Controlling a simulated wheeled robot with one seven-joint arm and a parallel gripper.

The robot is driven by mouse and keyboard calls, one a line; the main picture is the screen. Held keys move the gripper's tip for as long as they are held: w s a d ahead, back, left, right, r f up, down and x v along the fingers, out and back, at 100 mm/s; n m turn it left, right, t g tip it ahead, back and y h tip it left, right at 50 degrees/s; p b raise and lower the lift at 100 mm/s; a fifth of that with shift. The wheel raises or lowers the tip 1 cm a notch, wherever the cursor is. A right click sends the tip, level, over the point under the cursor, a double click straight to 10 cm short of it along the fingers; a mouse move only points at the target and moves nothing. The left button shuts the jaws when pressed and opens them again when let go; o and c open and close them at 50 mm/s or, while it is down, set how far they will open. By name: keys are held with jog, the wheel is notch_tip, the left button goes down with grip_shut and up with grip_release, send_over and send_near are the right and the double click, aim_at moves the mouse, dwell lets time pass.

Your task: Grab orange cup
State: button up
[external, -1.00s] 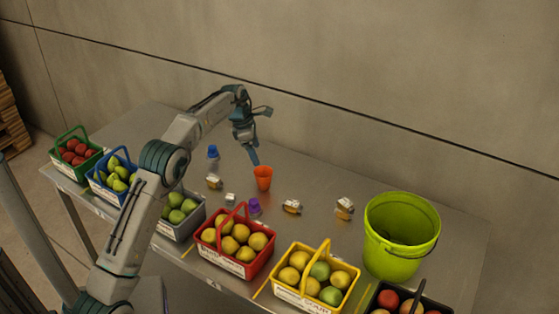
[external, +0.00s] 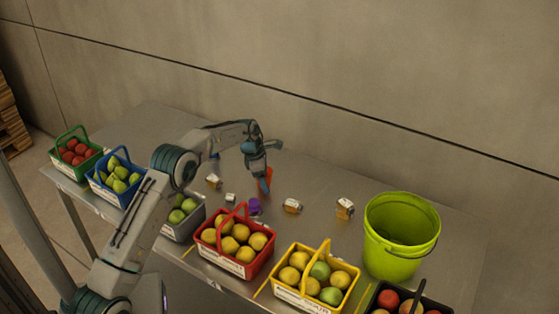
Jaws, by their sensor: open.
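The orange cup (external: 268,178) stands on the metal table, behind the purple cup and largely hidden by my gripper; only a narrow orange part shows. My gripper (external: 262,183) is open and lowered over or right beside the cup, with its fingers pointing down. I cannot tell whether the fingers are around the cup or touching it.
A purple cup (external: 254,206) stands just in front. Several small boxes (external: 292,206) lie around it. Red (external: 233,262) and yellow (external: 314,297) fruit baskets line the front edge. A large green bucket (external: 398,250) stands right. The table behind is clear.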

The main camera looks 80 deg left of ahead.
jog(key=c, duration=1)
jog(key=shift+r, duration=0.15)
